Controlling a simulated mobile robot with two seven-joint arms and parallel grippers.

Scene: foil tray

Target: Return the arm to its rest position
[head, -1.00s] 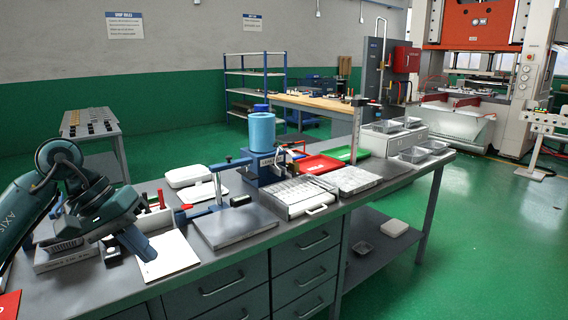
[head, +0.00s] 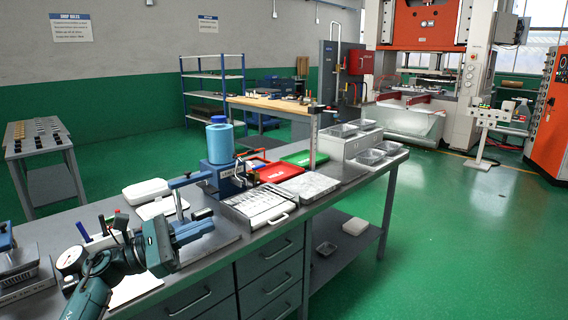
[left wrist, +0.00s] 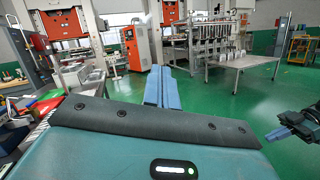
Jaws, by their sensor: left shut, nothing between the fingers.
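My left gripper (head: 205,228) is over the near part of the workbench in the head view, its blue fingers pointing right. In the left wrist view its two fingers (left wrist: 162,88) lie together, shut with nothing between them. It is apart from the foil trays (head: 370,157), which are at the far right end of the bench. A dark gripper-like part, which looks like my right gripper (left wrist: 290,128), shows at the right edge of the left wrist view. Its jaw opening is unclear.
The workbench (head: 330,190) holds a blue press with a blue cylinder (head: 219,142), a red tray (head: 279,172), a green tray (head: 308,157) and a white box (head: 146,191). A dial gauge (head: 72,260) is close to my left arm. Open green floor (head: 450,240) lies to the right.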

